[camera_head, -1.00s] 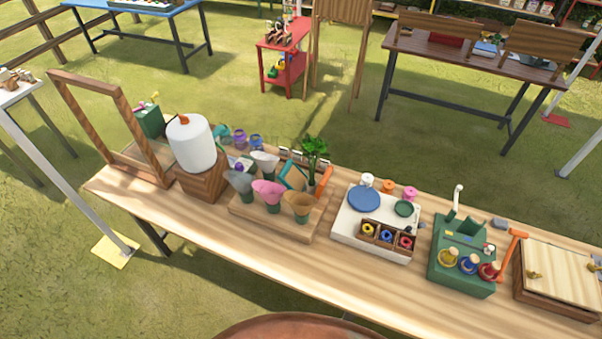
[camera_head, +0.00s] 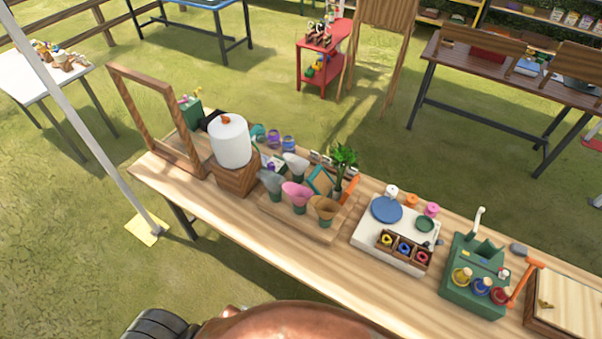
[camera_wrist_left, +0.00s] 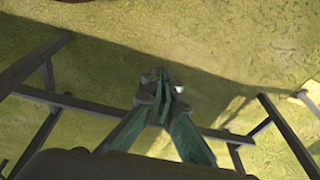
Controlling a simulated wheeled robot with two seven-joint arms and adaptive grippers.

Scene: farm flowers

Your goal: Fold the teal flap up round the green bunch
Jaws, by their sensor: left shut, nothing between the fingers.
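The green bunch (camera_head: 343,158), a leafy upright plant, stands at the back right of a wooden tray (camera_head: 276,214) on the long table. The teal flap (camera_head: 320,181), a tilted teal panel, is just left of the bunch's stem. Its lower part is partly hidden behind the coloured cones. Neither gripper shows in the head view. In the left wrist view my left gripper (camera_wrist_left: 164,88) is shut and empty, over grass and dark metal bars. The bunch and flap are not in that view. My right gripper is not in view.
Grey, pink and brown cones (camera_head: 297,194) stand in front of the flap. A white cylinder on a wooden block (camera_head: 236,180) is to the left. A white board (camera_head: 366,233) with a blue disc is to the right. The table's front strip is clear.

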